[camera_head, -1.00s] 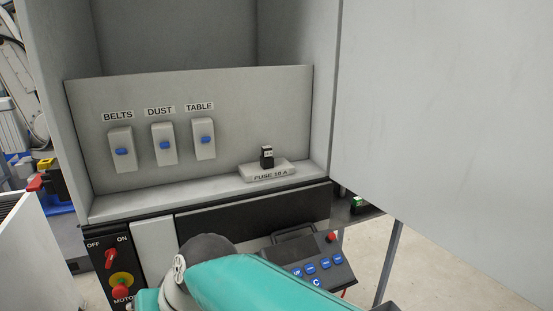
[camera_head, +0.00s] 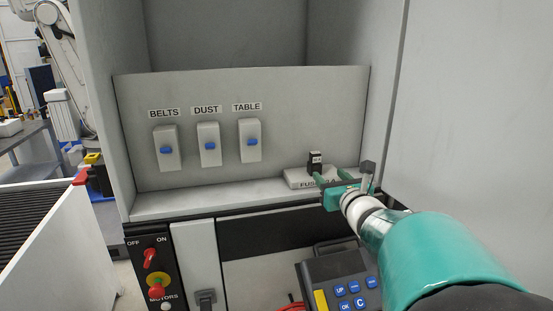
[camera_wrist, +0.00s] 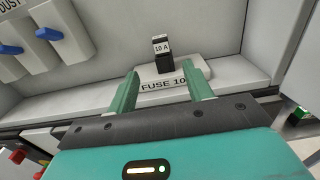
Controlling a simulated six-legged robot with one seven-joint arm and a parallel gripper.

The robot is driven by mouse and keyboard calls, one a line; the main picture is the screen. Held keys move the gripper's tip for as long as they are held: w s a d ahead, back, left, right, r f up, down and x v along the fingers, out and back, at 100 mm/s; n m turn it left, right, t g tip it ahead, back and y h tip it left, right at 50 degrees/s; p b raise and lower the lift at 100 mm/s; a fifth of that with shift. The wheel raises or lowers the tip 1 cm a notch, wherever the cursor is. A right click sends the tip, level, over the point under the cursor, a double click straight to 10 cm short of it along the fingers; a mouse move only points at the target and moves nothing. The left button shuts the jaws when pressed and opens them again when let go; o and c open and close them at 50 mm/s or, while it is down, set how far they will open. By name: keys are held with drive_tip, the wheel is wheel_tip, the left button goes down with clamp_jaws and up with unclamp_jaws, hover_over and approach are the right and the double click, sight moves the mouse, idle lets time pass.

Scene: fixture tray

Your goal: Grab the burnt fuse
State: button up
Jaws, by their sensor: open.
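The fuse (camera_head: 315,162) is a small black block with a light label. It stands upright in a pale holder (camera_head: 294,179) marked FUSE on the cabinet ledge. In the wrist view the fuse (camera_wrist: 162,55) shows a "10 A" label, and its holder (camera_wrist: 150,84) lies just past the fingertips. No burn marks can be made out. My gripper (camera_head: 333,178) is at the ledge, close to the right of the fuse. In the wrist view my gripper (camera_wrist: 165,74) has its two green fingers apart, with the fuse beyond the gap between them and nothing held.
Three blue-knobbed switches, labelled BELTS (camera_head: 166,149), DUST (camera_head: 209,145) and TABLE (camera_head: 250,141), are on the panel left of the fuse. A grey door (camera_head: 475,110) stands close on the right. A control box (camera_head: 340,278) and a motor switch panel (camera_head: 153,270) are below the ledge.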

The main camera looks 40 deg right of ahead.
sight(317, 161)
drive_tip(key=x, duration=0.8)
drive_tip(key=shift+s+d, duration=0.1)
drive_tip(key=shift+x, duration=2.8)
drive_tip(key=shift+r, duration=0.2)
drive_tip(key=c, duration=1.1)
